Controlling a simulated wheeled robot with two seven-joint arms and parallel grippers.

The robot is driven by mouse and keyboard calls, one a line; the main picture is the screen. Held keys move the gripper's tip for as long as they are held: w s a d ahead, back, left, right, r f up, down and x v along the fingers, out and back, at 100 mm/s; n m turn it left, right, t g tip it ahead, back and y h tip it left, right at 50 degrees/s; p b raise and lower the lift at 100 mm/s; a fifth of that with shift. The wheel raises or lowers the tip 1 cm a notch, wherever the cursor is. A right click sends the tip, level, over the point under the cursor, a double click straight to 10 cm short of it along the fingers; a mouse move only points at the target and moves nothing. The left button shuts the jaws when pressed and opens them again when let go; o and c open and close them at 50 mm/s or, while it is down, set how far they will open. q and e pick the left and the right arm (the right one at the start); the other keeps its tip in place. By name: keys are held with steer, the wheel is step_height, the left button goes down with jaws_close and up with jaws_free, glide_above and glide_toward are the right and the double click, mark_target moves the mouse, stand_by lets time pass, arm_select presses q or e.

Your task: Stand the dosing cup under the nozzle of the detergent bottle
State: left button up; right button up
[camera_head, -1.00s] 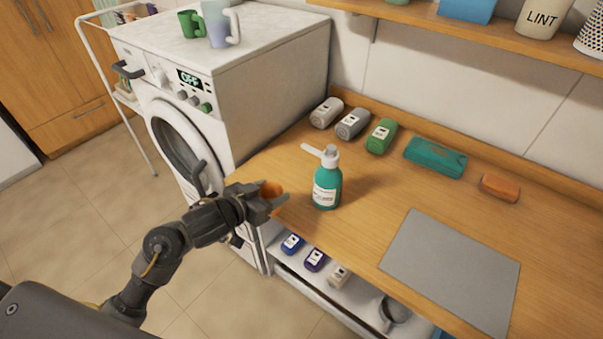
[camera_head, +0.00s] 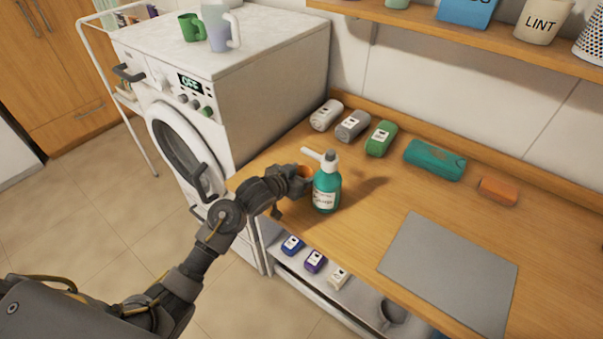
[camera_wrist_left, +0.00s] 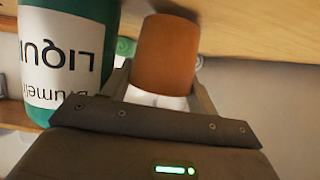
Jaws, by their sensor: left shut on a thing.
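The teal detergent bottle (camera_head: 326,188) with a white pump top stands upright near the left end of the wooden counter. Its nozzle (camera_head: 312,154) points left. My left gripper (camera_head: 303,176) is shut on the small orange dosing cup (camera_head: 306,170), just left of the bottle and around below the nozzle. In the left wrist view the cup (camera_wrist_left: 166,55) sits between the fingers, beside the bottle (camera_wrist_left: 65,60), with a small gap. The fingers hide much of the cup in the head view, so I cannot tell whether it touches the counter. My right gripper is not in view.
Grey and green packs (camera_head: 381,139), a teal pack (camera_head: 434,160) and an orange block (camera_head: 497,191) lie along the back of the counter. A grey mat (camera_head: 450,262) lies at right. The washing machine (camera_head: 265,100) stands at left.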

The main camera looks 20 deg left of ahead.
arm_select(q)
steer(key=shift+f, duration=0.25)
steer(key=shift+f, duration=0.15)
steer(key=o, duration=0.7)
steer(key=shift+r, duration=0.25)
steer(key=v, duration=1.2)
steer(key=shift+s+f, duration=0.1)
